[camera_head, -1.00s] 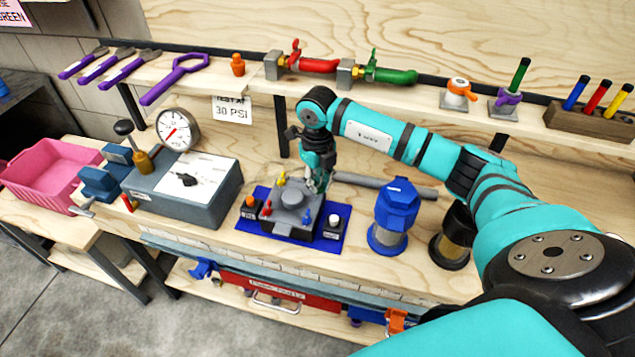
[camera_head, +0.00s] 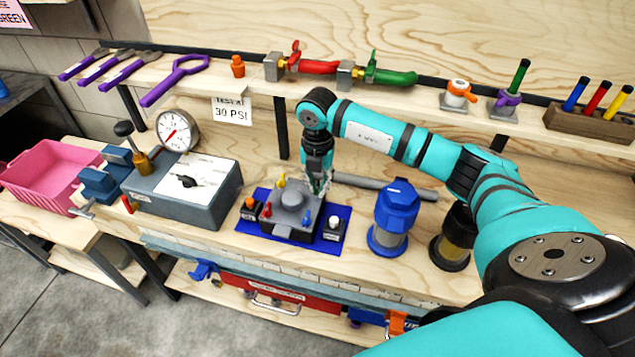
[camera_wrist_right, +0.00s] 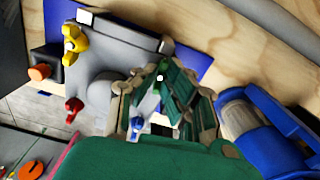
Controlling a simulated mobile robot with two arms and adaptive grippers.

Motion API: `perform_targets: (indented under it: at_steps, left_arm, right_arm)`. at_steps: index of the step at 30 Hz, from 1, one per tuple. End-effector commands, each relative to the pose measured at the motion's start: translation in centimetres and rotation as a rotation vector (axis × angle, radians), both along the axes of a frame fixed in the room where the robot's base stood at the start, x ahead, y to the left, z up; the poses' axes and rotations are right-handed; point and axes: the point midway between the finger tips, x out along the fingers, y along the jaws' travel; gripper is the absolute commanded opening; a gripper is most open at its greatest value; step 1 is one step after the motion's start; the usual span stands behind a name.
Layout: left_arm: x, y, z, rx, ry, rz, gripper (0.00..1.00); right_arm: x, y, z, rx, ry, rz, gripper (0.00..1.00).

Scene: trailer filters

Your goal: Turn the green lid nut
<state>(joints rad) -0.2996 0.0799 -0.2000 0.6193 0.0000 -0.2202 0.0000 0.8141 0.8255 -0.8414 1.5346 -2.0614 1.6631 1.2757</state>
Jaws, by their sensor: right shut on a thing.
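A grey filter housing with a round raised lid (camera_head: 293,199) sits on a blue mat (camera_head: 262,227). Its lid nuts show as yellow (camera_head: 282,180), red (camera_head: 267,210) and blue (camera_head: 307,219). My right gripper (camera_head: 320,187) points down at the lid's back right corner. It is shut on the green lid nut, which its fingers mostly hide in the head view. In the right wrist view the fingers (camera_wrist_right: 162,92) close around a bright green part with a small white spot; the pads are also green, so its outline is unclear. My left gripper is not in view.
A blue-capped canister (camera_head: 397,207) stands close right of the mat, with a dark canister (camera_head: 454,240) beyond it. A gauge box (camera_head: 185,190) stands to the left. A grey pipe lies behind. Valves (camera_head: 300,64) line the shelf above.

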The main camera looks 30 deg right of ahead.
Motion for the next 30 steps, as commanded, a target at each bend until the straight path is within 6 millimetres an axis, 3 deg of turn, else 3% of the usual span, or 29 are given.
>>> perform_targets:
  at_steps: [22,23,27,30]
  left_arm:
    - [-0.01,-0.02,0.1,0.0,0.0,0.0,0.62]
    - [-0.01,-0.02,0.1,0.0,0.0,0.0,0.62]
    - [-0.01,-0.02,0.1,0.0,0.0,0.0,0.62]
    - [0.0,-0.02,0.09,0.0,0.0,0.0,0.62]
  right_arm:
    - [0.18,-0.08,0.2,-0.001,-0.006,-0.092,0.0]
    - [0.18,-0.08,0.21,-0.001,-0.006,-0.092,0.09]
    - [0.14,-0.05,0.17,-0.001,-0.005,-0.091,0.27]
    - [0.1,-0.04,0.11,-0.001,-0.004,-0.091,0.3]
